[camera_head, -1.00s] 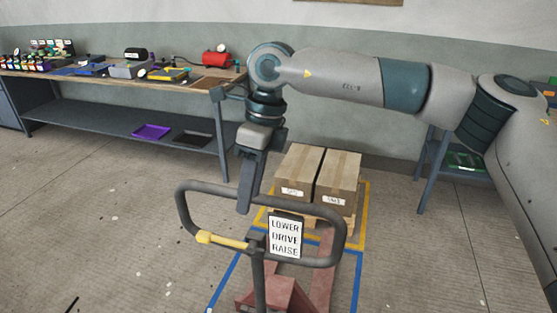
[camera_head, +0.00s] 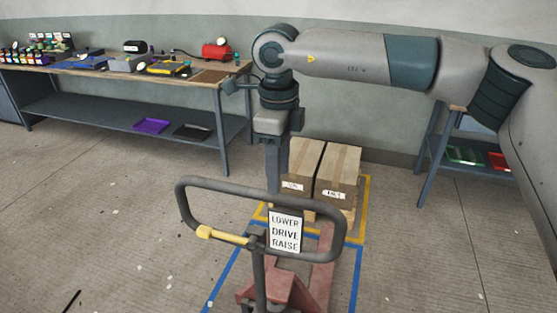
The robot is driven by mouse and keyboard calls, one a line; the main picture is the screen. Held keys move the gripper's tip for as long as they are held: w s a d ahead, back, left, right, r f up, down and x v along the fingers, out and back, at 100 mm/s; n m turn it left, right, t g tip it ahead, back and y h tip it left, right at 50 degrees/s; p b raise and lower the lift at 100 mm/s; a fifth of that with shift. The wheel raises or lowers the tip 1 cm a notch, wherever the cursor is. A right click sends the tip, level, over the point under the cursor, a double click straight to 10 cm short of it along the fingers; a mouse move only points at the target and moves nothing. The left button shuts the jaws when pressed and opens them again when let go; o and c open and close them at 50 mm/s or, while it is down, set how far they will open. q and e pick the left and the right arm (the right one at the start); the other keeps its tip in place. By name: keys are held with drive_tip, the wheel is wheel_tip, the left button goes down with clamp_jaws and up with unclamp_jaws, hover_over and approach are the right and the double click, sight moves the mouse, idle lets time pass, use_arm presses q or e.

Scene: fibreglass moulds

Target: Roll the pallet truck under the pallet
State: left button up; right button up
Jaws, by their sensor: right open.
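The red pallet truck (camera_head: 278,291) stands in front of me, its grey loop handle (camera_head: 339,228) upright with a yellow lever (camera_head: 222,236) and a sign reading LOWER, DRIVE, RAISE (camera_head: 285,231). Its red fork (camera_head: 321,268) points away toward the wooden pallet (camera_head: 347,215). The pallet bears two cardboard boxes (camera_head: 337,175) and is mostly hidden. Whether the fork tips are under it, I cannot tell. My right gripper (camera_head: 273,187) is open, pointing down at the handle's top bar. It appears empty; contact with the bar is unclear. My left gripper is out of view.
Yellow floor tape (camera_head: 366,205) surrounds the pallet, and blue tape (camera_head: 358,280) marks the truck's area. A workbench (camera_head: 110,72) stands at the back left, and another table (camera_head: 430,170) at the back right. Floor on both sides of the truck is largely clear.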

sight(278, 210)
wheel_tip(278, 210, down, 14)
drive_tip(key=p, duration=0.5)
drive_tip(key=shift+f+p, duration=0.4)
drive_tip(key=shift+f, duration=0.35)
clamp_jaws()
drive_tip(key=shift+r, duration=0.1)
idle(0.7)
